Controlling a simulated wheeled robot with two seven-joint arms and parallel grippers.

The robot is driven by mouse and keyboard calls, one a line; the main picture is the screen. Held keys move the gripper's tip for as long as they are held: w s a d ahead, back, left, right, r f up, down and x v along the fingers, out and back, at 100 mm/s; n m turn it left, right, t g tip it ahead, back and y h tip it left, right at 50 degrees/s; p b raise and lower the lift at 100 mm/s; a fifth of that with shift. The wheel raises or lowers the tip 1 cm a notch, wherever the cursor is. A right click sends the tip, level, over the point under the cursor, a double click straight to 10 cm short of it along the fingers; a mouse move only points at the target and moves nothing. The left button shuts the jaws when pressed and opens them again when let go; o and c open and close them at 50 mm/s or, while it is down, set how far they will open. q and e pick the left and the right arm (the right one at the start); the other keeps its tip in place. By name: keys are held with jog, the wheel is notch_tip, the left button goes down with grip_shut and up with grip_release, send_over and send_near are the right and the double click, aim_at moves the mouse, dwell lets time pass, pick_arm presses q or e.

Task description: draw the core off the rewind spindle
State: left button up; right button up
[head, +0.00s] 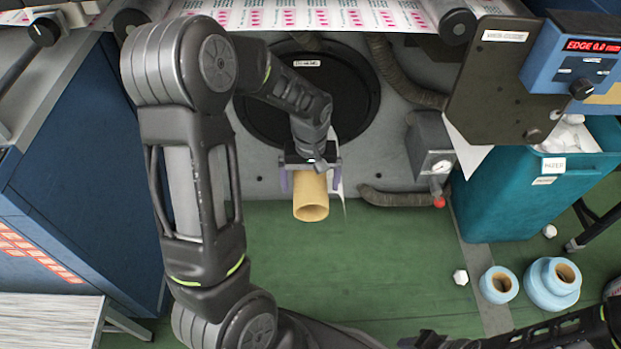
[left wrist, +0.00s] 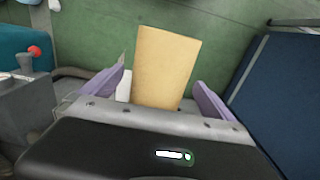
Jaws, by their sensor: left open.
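The core (head: 311,203) is a tan cardboard tube that sticks out towards me from in front of the large black disc on the machine face. Its near end is open and hollow. The rewind spindle is hidden behind my gripper and the core. My left gripper (head: 311,183) is open, with one purple finger on each side of the core. In the left wrist view the core (left wrist: 166,68) stands between the two purple fingers (left wrist: 160,92), with visible gaps on both sides. A loose white strip (head: 337,170) hangs beside the right finger.
A teal waste bin (head: 505,195) and a gauge box with a red knob (head: 431,155) stand to the right. Blue rolls (head: 551,283) sit on the green floor. A blue cabinet (head: 85,190) is at left. The floor below the core is clear.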

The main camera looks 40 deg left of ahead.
pick_arm(q)
jog(key=shift+f+b, duration=0.55)
jog(key=shift+f, duration=0.55)
jog(key=shift+c, duration=0.2)
jog(key=c, duration=1.9)
jog(key=shift+r+p, duration=0.25)
jog(key=shift+p, duration=0.05)
